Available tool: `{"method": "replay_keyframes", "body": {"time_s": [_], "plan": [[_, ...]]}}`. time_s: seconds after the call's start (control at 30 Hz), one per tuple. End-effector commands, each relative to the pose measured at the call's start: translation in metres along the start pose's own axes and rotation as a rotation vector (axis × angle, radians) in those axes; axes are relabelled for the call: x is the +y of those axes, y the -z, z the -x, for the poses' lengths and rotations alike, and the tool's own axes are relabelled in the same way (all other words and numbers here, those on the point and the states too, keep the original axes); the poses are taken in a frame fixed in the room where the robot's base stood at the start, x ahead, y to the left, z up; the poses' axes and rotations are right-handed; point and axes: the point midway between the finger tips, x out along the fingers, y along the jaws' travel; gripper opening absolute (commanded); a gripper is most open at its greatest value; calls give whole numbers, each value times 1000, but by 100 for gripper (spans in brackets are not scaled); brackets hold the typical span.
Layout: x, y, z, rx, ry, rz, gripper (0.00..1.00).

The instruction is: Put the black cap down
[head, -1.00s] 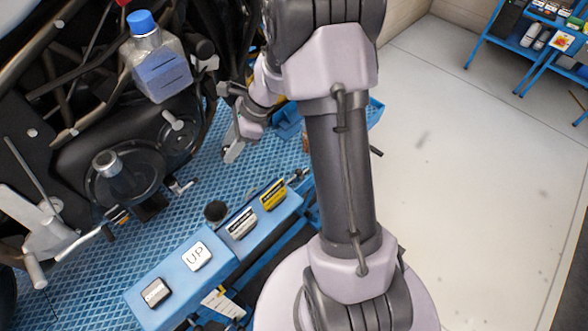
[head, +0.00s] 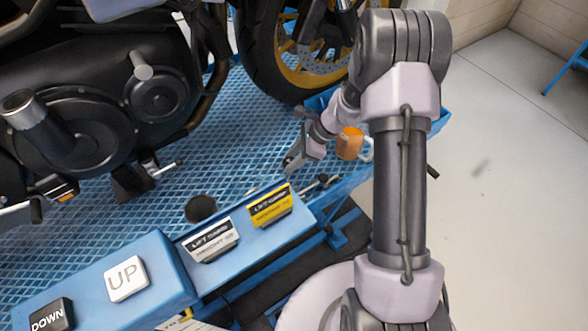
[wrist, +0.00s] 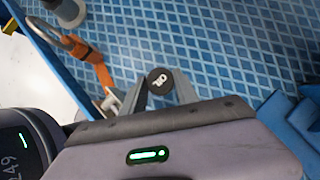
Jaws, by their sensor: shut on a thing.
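The black cap (wrist: 159,80) is round, with "OIL" in pale letters on its top. In the wrist view it sits between the two fingertips of my gripper (wrist: 161,91), which is shut on it. The blue diamond-mesh platform (wrist: 215,45) lies beneath it; the height of the gap cannot be told. In the head view my gripper (head: 291,162) is over the platform (head: 235,140), behind the yellow label, and the cap cannot be made out there.
An orange item (head: 350,143) is just right of my gripper. A dark round piece (head: 200,208) stands behind the blue control box (head: 165,265). The motorcycle engine (head: 100,110) and a yellow-rimmed wheel (head: 270,50) rise behind. Bare mesh lies left of my gripper.

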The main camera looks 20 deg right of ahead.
Motion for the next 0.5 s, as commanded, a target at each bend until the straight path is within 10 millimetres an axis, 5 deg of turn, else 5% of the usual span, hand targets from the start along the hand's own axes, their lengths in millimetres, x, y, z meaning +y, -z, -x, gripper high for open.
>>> {"method": "replay_keyframes", "body": {"time_s": [0.1,0.47,0.5], "plan": [[0,16,-26,-1,-2,-2,0],[0,18,-29,0,-1,-1,0],[0,18,-28,0,-1,-1,42]]}}
